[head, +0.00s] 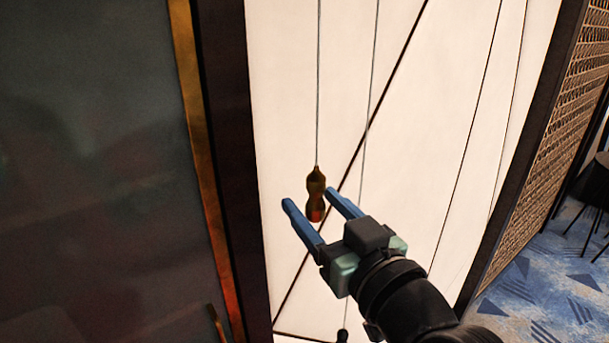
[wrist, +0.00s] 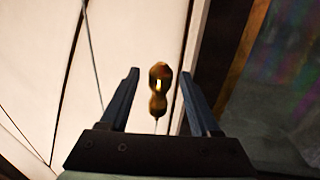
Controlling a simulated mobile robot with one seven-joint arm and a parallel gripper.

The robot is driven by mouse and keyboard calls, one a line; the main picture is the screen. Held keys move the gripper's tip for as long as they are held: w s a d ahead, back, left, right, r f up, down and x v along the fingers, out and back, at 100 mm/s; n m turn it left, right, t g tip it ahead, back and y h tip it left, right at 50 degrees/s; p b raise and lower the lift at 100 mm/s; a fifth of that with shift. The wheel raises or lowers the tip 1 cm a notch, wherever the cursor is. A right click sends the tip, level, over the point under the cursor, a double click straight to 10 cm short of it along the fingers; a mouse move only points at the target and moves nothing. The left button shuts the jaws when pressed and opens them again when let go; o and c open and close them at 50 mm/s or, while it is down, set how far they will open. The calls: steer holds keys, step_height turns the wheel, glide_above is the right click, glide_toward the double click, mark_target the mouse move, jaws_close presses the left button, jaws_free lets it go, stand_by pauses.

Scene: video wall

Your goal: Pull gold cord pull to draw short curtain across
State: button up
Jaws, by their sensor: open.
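The gold cord pull (head: 316,196) hangs on a thin cord in front of a pale panel in the head view. My gripper (head: 308,200) is open, with its two blue fingers either side of the pull's lower part in that picture. In the wrist view the gold pull (wrist: 159,90) shows between the open fingers of my gripper (wrist: 160,75). I cannot tell whether either finger touches it. I see no part that I can surely name as the short curtain.
A dark screen (head: 95,170) with a gold edge stands at the left. A second cord (head: 372,80) hangs right of the pull, with a dark end low down (head: 342,336). A woven lattice panel (head: 575,95) and patterned blue carpet (head: 545,275) are at the right.

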steer(key=p+x, duration=0.1)
steer(key=x, duration=0.2)
steer(key=shift+w+a, duration=0.15)
steer(key=shift+w, duration=0.05)
jaws_close()
stand_by(1.3)
